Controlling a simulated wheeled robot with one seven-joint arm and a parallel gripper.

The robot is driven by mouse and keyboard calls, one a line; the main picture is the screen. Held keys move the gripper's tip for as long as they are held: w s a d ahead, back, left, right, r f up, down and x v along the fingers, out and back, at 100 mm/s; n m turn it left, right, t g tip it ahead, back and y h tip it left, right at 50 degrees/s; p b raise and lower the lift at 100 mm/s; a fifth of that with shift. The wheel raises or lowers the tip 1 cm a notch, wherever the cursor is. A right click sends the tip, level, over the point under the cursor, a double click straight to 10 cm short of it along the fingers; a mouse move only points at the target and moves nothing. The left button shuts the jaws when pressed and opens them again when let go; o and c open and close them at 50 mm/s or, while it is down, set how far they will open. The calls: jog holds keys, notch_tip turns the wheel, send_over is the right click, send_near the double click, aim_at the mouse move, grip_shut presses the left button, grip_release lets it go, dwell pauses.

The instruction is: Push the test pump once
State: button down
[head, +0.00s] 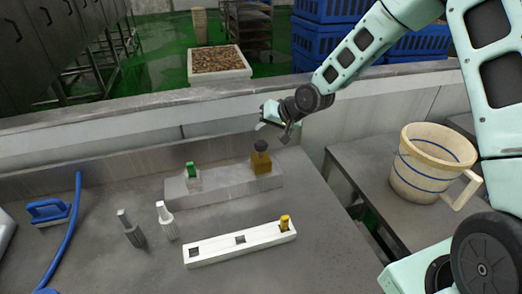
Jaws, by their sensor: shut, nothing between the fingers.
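An amber bottle with a dark pump-like top (261,160) stands upright on the right of a low grey step. A small clear bottle with a green top (192,176) stands on the left of the same step. I cannot tell for sure which one is the test pump. My gripper (274,124) is shut and empty. In the picture it shows just above the amber bottle's top, with a gap between them; how far apart they are in depth is unclear.
A white rack (212,248) with square holes holds a yellow vial (284,222) at its right end. A grey bottle (131,229) and a white bottle (166,221) stand left of it. A blue-handled brush (48,211) and blue hose (64,240) lie farther left. A bucket (410,173) stands right.

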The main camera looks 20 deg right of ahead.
aim_at(263, 144)
jog(key=shift+f+b, duration=0.55)
jog(key=shift+f, duration=0.85)
jog(key=shift+f, duration=0.1)
dwell(0.8)
jog(key=shift+f, duration=0.3)
jog(key=shift+f+b, duration=1.25)
jog(key=shift+f, duration=0.2)
dwell(1.4)
jog(key=shift+r, duration=0.15)
jog(key=shift+r+p, duration=1.5)
jog(key=shift+r, duration=0.25)
jog(key=shift+r+p, duration=1.95)
jog(key=shift+r, duration=0.55)
